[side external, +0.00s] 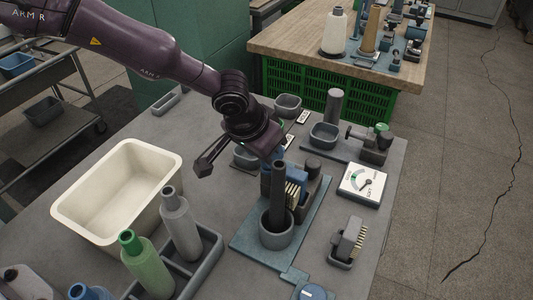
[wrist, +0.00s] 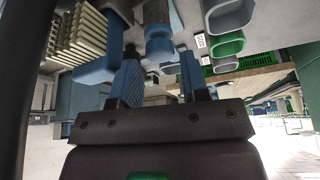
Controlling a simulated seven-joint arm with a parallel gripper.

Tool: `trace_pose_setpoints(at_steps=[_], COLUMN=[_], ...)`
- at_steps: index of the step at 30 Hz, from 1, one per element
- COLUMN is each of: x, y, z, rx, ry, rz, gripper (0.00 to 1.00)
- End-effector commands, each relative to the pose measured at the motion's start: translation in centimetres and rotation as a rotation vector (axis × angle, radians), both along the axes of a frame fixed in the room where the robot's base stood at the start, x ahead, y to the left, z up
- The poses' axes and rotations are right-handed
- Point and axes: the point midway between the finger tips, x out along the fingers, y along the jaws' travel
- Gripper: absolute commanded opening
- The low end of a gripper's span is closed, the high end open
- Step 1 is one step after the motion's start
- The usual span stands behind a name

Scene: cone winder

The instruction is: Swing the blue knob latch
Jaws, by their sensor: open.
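A blue knob (wrist: 158,46) shows in the upper middle of the wrist view, under a dark grey part. My gripper (wrist: 158,72) is open, with one blue-padded finger to each side of the knob and the knob at or just beyond the fingertips. I cannot tell whether either finger touches it. In the side view, my gripper (side external: 272,156) is at the far end of the winder unit (side external: 262,232) on its blue-grey plate. The knob cannot be told apart from the gripper there, and the arm hides much of it.
A dark upright cylinder in a grey cup (side external: 277,236) and a cream-finned block (side external: 293,193) stand close to my gripper. A dial gauge (side external: 362,183) is to the right. A cream bin (side external: 117,192) and a rack with green and grey bottles (side external: 205,250) are to the left.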

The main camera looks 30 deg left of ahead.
Motion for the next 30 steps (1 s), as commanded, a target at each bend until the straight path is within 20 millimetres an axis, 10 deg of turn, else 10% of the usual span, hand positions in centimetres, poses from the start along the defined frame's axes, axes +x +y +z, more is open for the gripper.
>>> trace_pose_setpoints(at_steps=[15, 20, 30], x=[0.8, 0.7, 0.7], y=[-0.2, -0.2, -0.2], z=[-1.8, -1.8, -1.8], rx=[0.000, 0.000, -0.001], ry=[0.000, 0.000, 0.001], rz=[-0.001, -0.001, -0.037], gripper=[0.41, 0.07, 0.07])
